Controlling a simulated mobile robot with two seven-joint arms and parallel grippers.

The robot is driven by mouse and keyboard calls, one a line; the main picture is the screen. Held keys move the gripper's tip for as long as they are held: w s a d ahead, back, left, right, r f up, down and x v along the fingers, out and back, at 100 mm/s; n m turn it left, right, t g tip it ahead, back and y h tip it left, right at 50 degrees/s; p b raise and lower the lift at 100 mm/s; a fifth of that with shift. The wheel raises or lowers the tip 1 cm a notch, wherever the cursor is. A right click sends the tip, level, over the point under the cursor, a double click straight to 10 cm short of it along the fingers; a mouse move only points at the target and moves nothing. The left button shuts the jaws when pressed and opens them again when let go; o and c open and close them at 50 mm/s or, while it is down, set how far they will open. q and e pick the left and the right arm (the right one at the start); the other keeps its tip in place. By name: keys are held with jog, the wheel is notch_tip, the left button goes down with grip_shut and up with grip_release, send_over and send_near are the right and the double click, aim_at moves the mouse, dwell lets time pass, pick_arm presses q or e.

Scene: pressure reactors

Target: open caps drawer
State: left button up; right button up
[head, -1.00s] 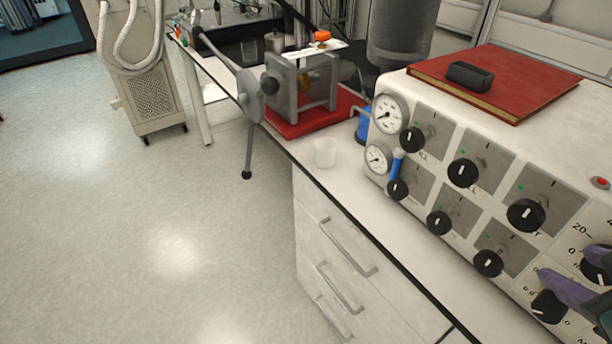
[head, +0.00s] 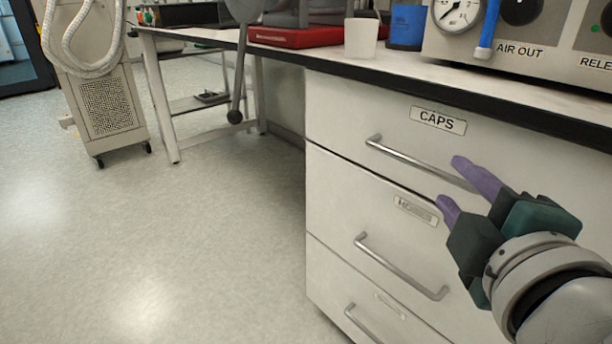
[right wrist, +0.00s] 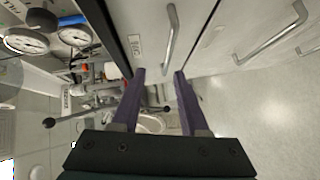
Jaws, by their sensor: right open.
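The caps drawer (head: 345,115) is the top drawer of the white cabinet, with a "CAPS" label (head: 438,120) on its front. It is closed, flush with the drawer below. Its metal bar handle (head: 410,156) sits under the label, and its right end passes behind my purple finger. My right gripper (head: 453,183) is open and empty in front of the drawer, tips close to the handle's right part. In the right wrist view the handle (right wrist: 170,38) lies beyond the open fingers (right wrist: 159,74), not between them. My left gripper is not in view.
Two more closed drawers with handles (head: 400,268) lie below. The dark counter edge (head: 480,98) overhangs above. A white cup (head: 361,38), a blue container (head: 405,27) and a gauge panel (head: 560,45) stand on the counter.

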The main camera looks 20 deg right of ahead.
aim_at(416, 165)
jog(key=shift+n, duration=0.3)
jog(key=x, duration=0.3)
jog(key=a+f+b+x, duration=0.1)
jog(key=x, duration=0.6)
jog(key=shift+w+f, duration=0.25)
jog(key=shift+w, duration=0.15)
jog(key=shift+a, duration=0.1)
grip_shut()
dwell(0.5)
